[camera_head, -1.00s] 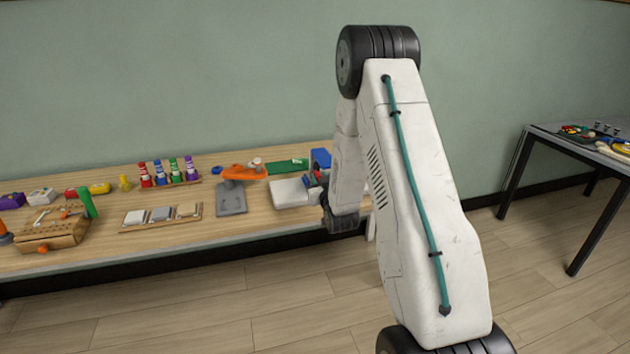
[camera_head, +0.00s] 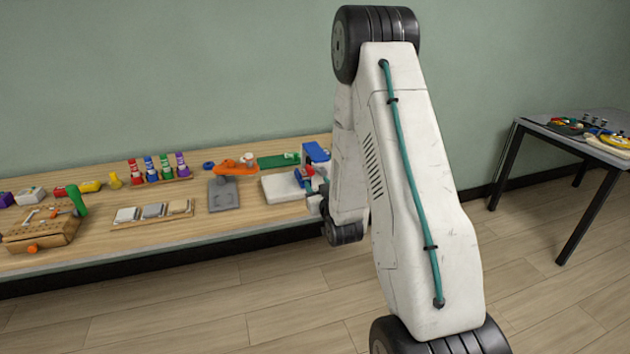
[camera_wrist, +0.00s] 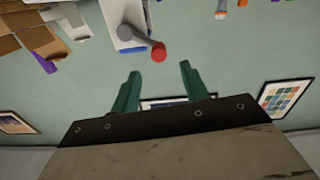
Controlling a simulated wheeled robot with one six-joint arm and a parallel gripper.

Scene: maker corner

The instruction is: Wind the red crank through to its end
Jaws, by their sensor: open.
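The crank shows best in the wrist view: a grey arm (camera_wrist: 138,38) with a round red knob (camera_wrist: 158,52) at its end. It sits on a white and blue unit (camera_wrist: 121,14). My gripper (camera_wrist: 159,70) has two green fingers spread apart with nothing between them. The red knob lies just beyond the fingertips, near the line midway between them, and looks apart from both. In the head view the white base (camera_head: 283,188) and blue block (camera_head: 316,152) stand at the right part of the bench, partly hidden by my arm. My fingers are not clear there.
The wooden bench (camera_head: 125,242) runs along the wall. Left of the unit are a grey plate with an orange part (camera_head: 234,167), several coloured bottles (camera_head: 150,168), a tray of blocks (camera_head: 124,214) and a brown box (camera_head: 40,236). A side table (camera_head: 538,127) stands at right.

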